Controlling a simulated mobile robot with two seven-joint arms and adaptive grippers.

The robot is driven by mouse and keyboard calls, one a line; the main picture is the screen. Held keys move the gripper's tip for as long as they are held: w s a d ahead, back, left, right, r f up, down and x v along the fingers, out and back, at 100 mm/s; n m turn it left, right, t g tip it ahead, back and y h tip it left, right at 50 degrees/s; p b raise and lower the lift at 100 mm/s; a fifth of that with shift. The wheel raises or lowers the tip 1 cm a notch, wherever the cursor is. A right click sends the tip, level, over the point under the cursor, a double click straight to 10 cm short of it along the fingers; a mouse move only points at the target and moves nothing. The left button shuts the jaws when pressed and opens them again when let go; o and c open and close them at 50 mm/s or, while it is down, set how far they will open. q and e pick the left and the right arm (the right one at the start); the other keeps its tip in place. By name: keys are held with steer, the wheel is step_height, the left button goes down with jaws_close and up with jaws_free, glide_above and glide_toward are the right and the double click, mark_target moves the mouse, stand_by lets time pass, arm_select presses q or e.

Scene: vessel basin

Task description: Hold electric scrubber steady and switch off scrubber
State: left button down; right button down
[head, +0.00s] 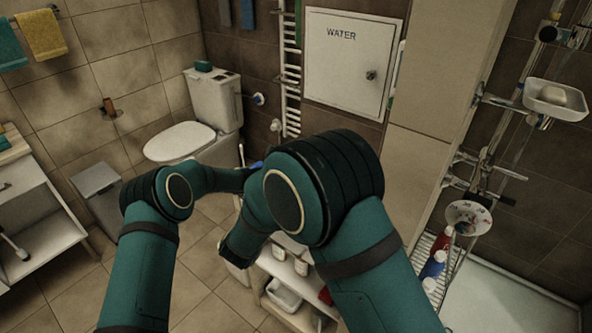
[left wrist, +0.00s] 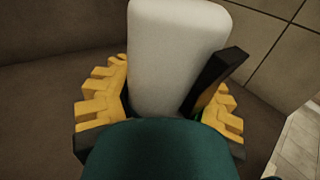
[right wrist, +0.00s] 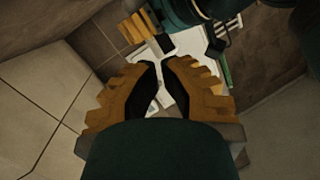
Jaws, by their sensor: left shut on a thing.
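A white rounded body, which looks like the electric scrubber (left wrist: 172,50), stands between the yellow-and-black fingers of my left gripper (left wrist: 165,105) in the left wrist view. My left gripper is shut on it. A black part sticks up beside its right side. No switch can be made out. My right gripper (right wrist: 161,64) is empty, its dark fingertips almost meeting. Beyond them in the right wrist view are yellow fingers of my left gripper (right wrist: 137,28) and a small white-and-dark part beside them.
A toilet (head: 182,142) stands behind my arms, with a grey bin (head: 97,190) to its left. A low white shelf (head: 275,268) with items is below my forearms. A shower rack with bottles (head: 432,266) is at the right. Tiled floor shows at the lower left.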

steer(key=s+n+t+y, duration=0.1)
steer(key=s+n+y, duration=0.2)
steer(key=n, duration=1.1)
steer(key=s+d+n+t+y, duration=0.1)
steer(key=s+n+y, duration=0.2)
steer(key=n, duration=1.2)
steer(key=y, duration=0.2)
steer(key=shift+d+t+y, duration=0.15)
steer(key=shift+t+y, duration=0.25)
steer(key=shift+w, duration=0.1)
steer(key=w+r, duration=0.1)
steer(key=w, duration=1.2)
steer(key=shift+d+r, duration=0.15)
steer(key=shift+d, duration=0.2)
